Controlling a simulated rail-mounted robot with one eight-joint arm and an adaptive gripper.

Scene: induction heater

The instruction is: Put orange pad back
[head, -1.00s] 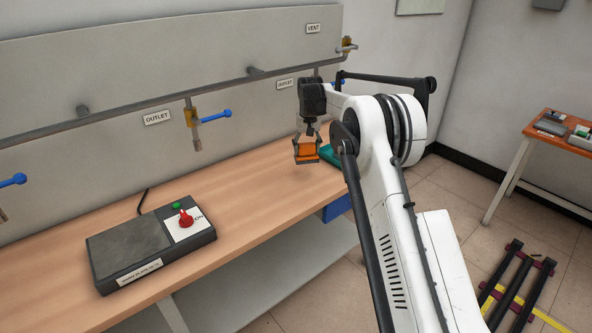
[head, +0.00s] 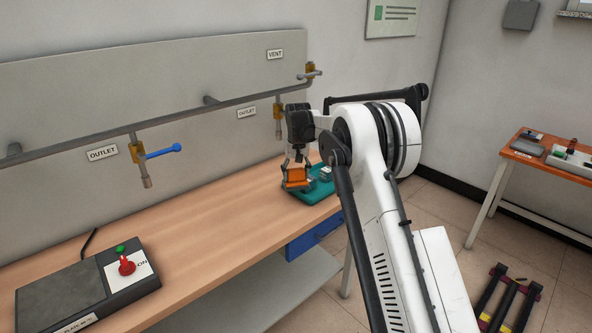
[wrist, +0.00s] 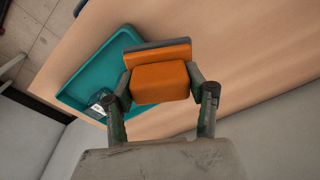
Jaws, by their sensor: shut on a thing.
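The orange pad (head: 296,175) is held between the fingertips of my gripper (head: 297,168). In the wrist view the pad (wrist: 160,82) is an orange block with a grey layer along its far edge, and both fingers of my gripper (wrist: 165,88) press its sides. A teal tray (head: 325,192) lies on the wooden bench under and just right of the pad in the head view. In the wrist view the tray (wrist: 72,97) is to the left of the pad and partly hidden by it. I cannot tell the pad's exact height above the tray.
A small pale object (wrist: 101,98) lies in the tray. The heater box (head: 85,290) with a red knob stands at the bench's near left. The bench (head: 200,222) between heater and tray is clear.

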